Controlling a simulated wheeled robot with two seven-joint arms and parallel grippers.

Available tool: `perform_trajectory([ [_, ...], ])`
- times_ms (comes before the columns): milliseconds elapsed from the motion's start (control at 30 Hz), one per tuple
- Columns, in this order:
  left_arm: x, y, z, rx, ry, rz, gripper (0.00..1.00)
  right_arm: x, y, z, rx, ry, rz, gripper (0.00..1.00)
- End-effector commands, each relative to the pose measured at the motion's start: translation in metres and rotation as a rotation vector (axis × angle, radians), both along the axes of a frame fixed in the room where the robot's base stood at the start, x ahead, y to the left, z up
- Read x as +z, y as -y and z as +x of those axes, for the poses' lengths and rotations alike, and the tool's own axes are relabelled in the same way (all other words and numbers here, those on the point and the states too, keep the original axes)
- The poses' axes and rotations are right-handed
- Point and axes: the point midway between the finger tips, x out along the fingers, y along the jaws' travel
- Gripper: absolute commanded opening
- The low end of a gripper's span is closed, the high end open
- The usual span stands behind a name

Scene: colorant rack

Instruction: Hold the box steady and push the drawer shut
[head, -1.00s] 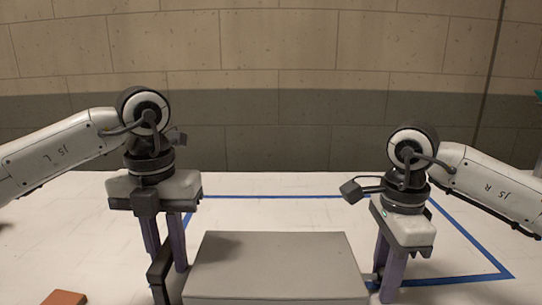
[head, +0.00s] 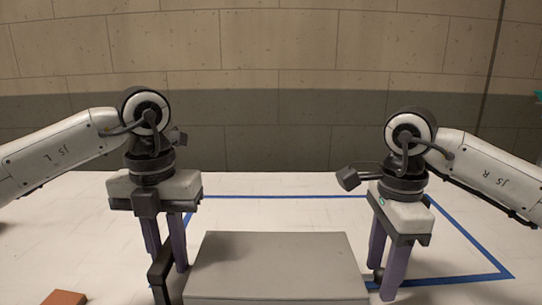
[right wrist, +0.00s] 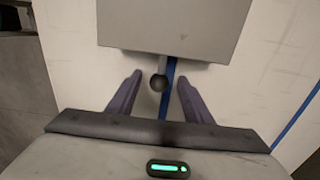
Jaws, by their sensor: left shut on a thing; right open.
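The grey box (head: 275,262) stands in the lower middle of the head view and at the top of the right wrist view (right wrist: 175,25). My left gripper (head: 168,265) is shut on a dark upright handle (head: 160,278) at the box's left side. My right gripper (head: 383,281) is open at the box's right side, fingers pointing down. In the right wrist view a dark round knob (right wrist: 158,83) on a short stem sticks out from the box between the two open fingers, apart from both. I cannot tell how far the drawer is out.
A blue taped outline (head: 470,280) marks the white table around and behind the box. An orange-brown block (head: 64,298) lies at the lower left. The table behind the box is clear up to the brick wall.

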Motion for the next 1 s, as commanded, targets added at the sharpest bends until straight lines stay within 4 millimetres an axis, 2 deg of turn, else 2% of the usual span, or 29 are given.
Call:
perform_trajectory([
  [200, 0.000, -0.001, 0.000, 0.003, 0.000, 0.002, 0.00, 0.050, -0.001, 0.001, 0.000, 0.005, 0.001, 0.46],
  [400, 0.000, -0.001, 0.000, 0.004, 0.000, 0.003, 0.00, 0.086, 0.000, 0.000, 0.001, 0.003, 0.000, 0.46],
  [600, 0.000, -0.002, 0.000, 0.005, 0.000, 0.003, 0.00, 0.099, -0.001, 0.000, 0.002, 0.002, 0.001, 0.46],
  [867, 0.000, -0.002, 0.001, 0.005, 0.001, 0.003, 0.00, 0.101, -0.001, 0.000, 0.002, 0.001, 0.001, 0.46],
  [900, 0.000, -0.002, 0.001, 0.005, 0.001, 0.003, 0.23, 0.101, -0.001, 0.000, 0.002, 0.001, 0.001, 0.46],
  [1000, 0.000, -0.002, 0.000, 0.004, 0.001, 0.003, 0.40, 0.101, -0.001, 0.000, 0.002, 0.001, 0.001, 0.46],
])
